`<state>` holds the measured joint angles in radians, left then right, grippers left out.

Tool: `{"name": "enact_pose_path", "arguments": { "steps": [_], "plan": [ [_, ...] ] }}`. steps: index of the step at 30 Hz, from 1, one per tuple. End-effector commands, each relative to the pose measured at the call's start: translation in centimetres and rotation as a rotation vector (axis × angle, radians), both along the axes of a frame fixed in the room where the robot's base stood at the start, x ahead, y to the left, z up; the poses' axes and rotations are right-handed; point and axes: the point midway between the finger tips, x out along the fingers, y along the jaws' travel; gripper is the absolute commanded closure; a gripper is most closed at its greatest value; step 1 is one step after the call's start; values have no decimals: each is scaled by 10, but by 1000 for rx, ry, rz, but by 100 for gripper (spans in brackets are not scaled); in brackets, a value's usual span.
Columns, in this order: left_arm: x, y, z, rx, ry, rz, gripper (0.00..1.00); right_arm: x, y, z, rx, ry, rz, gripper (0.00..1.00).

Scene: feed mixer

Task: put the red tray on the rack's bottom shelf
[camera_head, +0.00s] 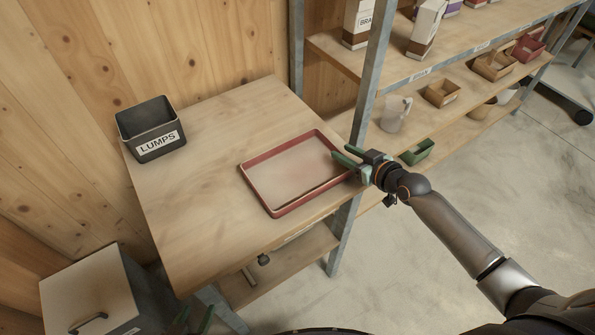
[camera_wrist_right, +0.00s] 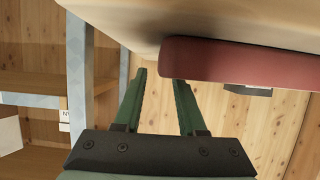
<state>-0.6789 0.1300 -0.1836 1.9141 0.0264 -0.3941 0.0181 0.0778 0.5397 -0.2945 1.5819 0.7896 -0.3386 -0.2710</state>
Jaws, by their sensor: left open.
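The red tray (camera_head: 268,208), with a pale flat inside, lies on the wooden table near its right edge. My right gripper (camera_head: 342,155) is at the tray's right rim, with its green fingers apart. In the right wrist view the fingers (camera_wrist_right: 158,80) have a gap between them, and the red tray (camera_wrist_right: 240,62) is by the right fingertip; contact is unclear. My left gripper (camera_head: 193,318) is open and empty at the bottom edge of the head view, low in front of the table. The metal-framed rack (camera_head: 372,75) stands right of the table; its lower visible shelf (camera_head: 455,117) holds several things.
A black LUMPS bin (camera_head: 148,128) stands on the table's back left. A green tray (camera_head: 417,152), a clear jug (camera_head: 396,113) and wooden boxes (camera_head: 441,93) occupy the lower shelf. A rack post stands close to my right gripper. A lidded bin (camera_head: 90,298) is at lower left.

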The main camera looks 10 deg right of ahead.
Motion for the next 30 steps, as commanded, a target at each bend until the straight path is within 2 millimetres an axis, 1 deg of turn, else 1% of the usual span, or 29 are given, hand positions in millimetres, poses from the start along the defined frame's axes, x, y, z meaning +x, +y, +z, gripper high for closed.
{"name": "enact_pose_path", "arguments": {
  "steps": [4,9,12,19,27,30],
  "plan": [
    [0,0,0,1,0,-1,42,21,7,-2,3,-1,-1,60],
    [0,0,-4,1,0,-1,42,38,13,-11,2,1,-1,60],
    [0,0,-5,1,0,-1,42,42,14,-12,1,0,1,60],
    [0,0,-5,1,0,-1,42,42,15,-12,1,1,1,60],
    [0,0,-5,1,0,-1,42,42,14,-12,1,0,1,90],
    [0,0,-5,1,0,-1,42,42,14,-12,1,0,1,100]
  ]
}}
